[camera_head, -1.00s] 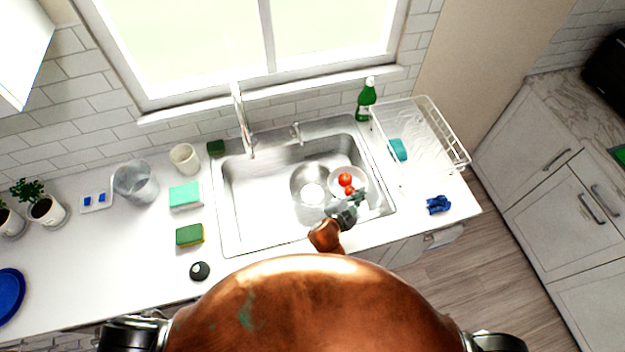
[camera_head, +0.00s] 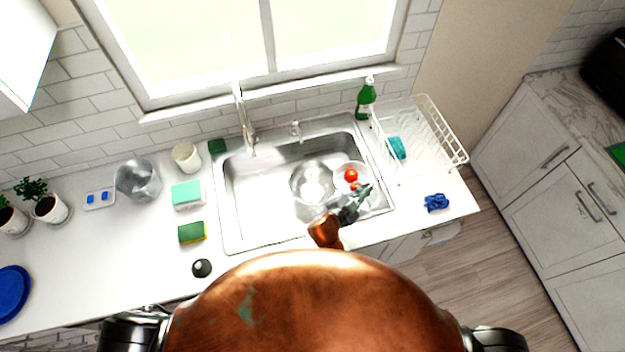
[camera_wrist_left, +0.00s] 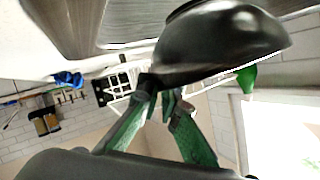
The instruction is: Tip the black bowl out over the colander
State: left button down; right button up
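My left gripper (camera_head: 361,193) is at the right side of the sink, with its fingers at the near rim of a round bowl. In the left wrist view this black bowl (camera_wrist_left: 225,45) shows its dark, glossy outside, and the green fingers (camera_wrist_left: 165,95) pinch its edge. In the head view the inside of the black bowl (camera_head: 340,172) looks pale, and red tomatoes (camera_head: 351,175) show in it. The round metal colander (camera_head: 308,181) is in the sink just left of the bowl. The exact height of the bowl is hard to tell. My right gripper is not in view.
The steel sink (camera_head: 240,215) has a faucet (camera_head: 243,120) at its back. A dish rack (camera_head: 435,130), a green bottle (camera_head: 366,97) and a blue item (camera_head: 436,203) are to the right. Sponges (camera_head: 191,232), a white cup (camera_head: 186,157) and a glass container (camera_head: 138,180) are to the left.

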pick_arm(q)
jog(key=shift+w+a+r+n+t+h, duration=0.15)
jog(key=shift+a+r+n+h, duration=0.2)
jog(key=shift+a+r, duration=0.3)
jog(key=shift+w+a+r+n+t+h, duration=0.15)
jog(key=shift+a+r+n+h, duration=0.2)
jog(key=shift+a+r, duration=0.3)
jog(key=shift+a+r+n+h+b, duration=0.3)
jog(key=shift+a+r+n+b, duration=0.1)
jog(key=shift+a+r, duration=0.15)
jog(key=shift+a, duration=0.1)
jog(key=shift+w+a+r+n+t, duration=0.15)
jog(key=shift+a+r+n+t, duration=0.15)
jog(key=shift+a+r, duration=0.15)
jog(key=shift+w+a+r+n+h+b, duration=0.1)
jog(key=shift+a+r+n+h+b, duration=0.25)
jog(key=shift+a, duration=0.25)
jog(key=shift+a+r, duration=0.2)
jog(key=shift+a, duration=0.2)
jog(key=shift+w+a+r+n+h+b, duration=0.1)
jog(key=shift+a+r+n+h+b, duration=0.05)
jog(key=shift+a+n+h+b, duration=0.15)
jog(key=shift+w+a+r+n+t+h+b, duration=0.2)
jog(key=shift+a+r+n+t+b, duration=0.3)
jog(key=shift+a+r+n+b, duration=0.35)
